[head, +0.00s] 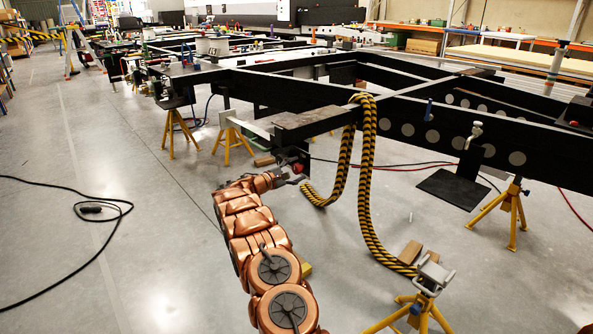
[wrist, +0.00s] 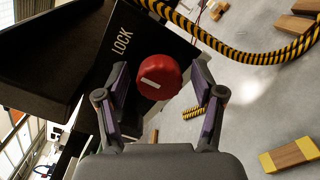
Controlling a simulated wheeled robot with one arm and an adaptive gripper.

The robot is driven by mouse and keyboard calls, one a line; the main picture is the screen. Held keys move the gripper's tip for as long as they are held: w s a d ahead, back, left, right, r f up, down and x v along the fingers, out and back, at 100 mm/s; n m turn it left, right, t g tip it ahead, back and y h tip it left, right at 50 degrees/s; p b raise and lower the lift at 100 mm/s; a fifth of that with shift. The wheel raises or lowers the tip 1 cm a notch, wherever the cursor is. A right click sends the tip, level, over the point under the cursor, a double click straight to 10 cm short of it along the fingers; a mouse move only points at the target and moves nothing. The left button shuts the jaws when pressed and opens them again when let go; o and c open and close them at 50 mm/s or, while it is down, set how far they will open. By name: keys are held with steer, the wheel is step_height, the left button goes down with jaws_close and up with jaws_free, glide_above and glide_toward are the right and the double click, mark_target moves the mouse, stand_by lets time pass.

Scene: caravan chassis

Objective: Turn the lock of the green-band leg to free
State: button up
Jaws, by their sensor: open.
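A round red lock knob (wrist: 160,72) with a short pale bar on its face sits beside a black plate (wrist: 92,70) that carries the white word LOCK. The bar is slanted, and no word for free shows. My gripper (wrist: 158,80) is open, with one finger on each side of the knob; I cannot tell whether they touch it. In the head view my gripper (head: 292,179) is low beside the black frame's end, and the red knob (head: 298,168) shows small near it. I see no green band in either view.
A yellow-and-black striped hose (head: 367,190) hangs over the black chassis frame (head: 310,122) and reaches the floor right of my gripper. Yellow stands (head: 233,138) hold up the frame. Wood blocks (wrist: 290,155) lie on the floor. The grey floor at left is mostly clear.

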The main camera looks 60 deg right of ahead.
steer(key=v, duration=1.1)
steer(key=shift+a, duration=0.35)
